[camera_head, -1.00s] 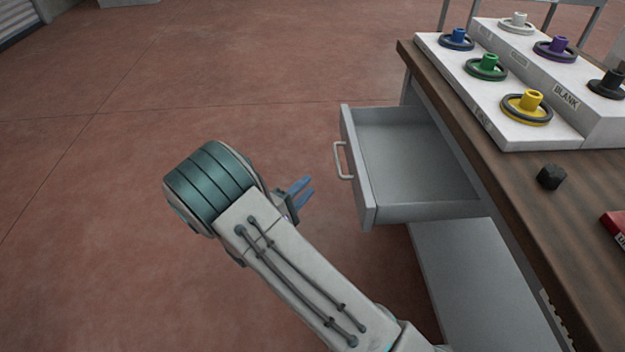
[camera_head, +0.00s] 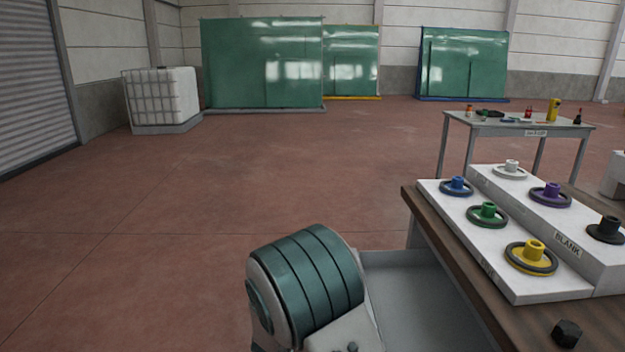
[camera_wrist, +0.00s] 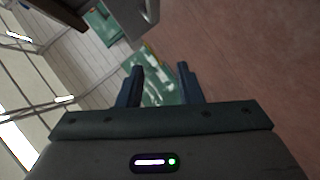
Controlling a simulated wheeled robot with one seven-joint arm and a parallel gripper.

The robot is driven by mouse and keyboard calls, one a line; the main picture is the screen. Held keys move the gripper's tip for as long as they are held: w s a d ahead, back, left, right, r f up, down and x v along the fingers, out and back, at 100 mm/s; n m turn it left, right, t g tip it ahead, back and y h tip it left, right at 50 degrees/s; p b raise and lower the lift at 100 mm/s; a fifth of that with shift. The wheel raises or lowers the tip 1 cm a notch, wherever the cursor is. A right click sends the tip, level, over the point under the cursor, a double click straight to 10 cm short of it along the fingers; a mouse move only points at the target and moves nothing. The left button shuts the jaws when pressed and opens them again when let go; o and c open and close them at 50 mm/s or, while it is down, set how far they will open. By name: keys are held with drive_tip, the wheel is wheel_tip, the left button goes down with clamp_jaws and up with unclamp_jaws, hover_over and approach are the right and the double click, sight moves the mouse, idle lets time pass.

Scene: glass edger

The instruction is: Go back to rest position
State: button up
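My gripper (camera_wrist: 159,78) shows in the wrist view with its two dark fingers apart and nothing between them. In the head view, my arm's rounded teal-banded joint (camera_head: 308,285) is at the bottom centre, and the gripper is hidden there. The grey drawer (camera_head: 405,285) under the workbench is pulled out, just right of and partly behind my arm. Its handle is hidden.
The wooden workbench (camera_head: 468,290) is at the right, with a stepped white stand (camera_head: 515,285) of several coloured wheels and a small black block (camera_head: 566,333). A grey table (camera_head: 520,130) stands farther back. The red floor (camera_head: 200,200) at left is clear.

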drive_tip(key=s+d+r+m+g+y+p, duration=0.1)
drive_tip(key=s+r+m+g+y+p, duration=0.2)
drive_tip(key=r, duration=0.5)
drive_tip(key=s+d+r+g+y+p, duration=0.1)
drive_tip(key=s+r+y+p, duration=0.3)
drive_tip(key=r, duration=0.4)
drive_tip(key=s+d+r+m+g+p, duration=0.2)
drive_tip(key=s+d, duration=0.4)
drive_tip(key=s, duration=0.5)
drive_tip(key=s+d+r+m+g+h+p, duration=0.1)
drive_tip(key=s+d+r+g, duration=0.3)
drive_tip(key=s, duration=0.8)
wheel_tip(320, 180, up, 3)
drive_tip(key=shift+s+d+f+m+p, duration=0.1)
drive_tip(key=shift+s+d+m+p, duration=0.05)
drive_tip(key=shift+d+m+p, duration=0.95)
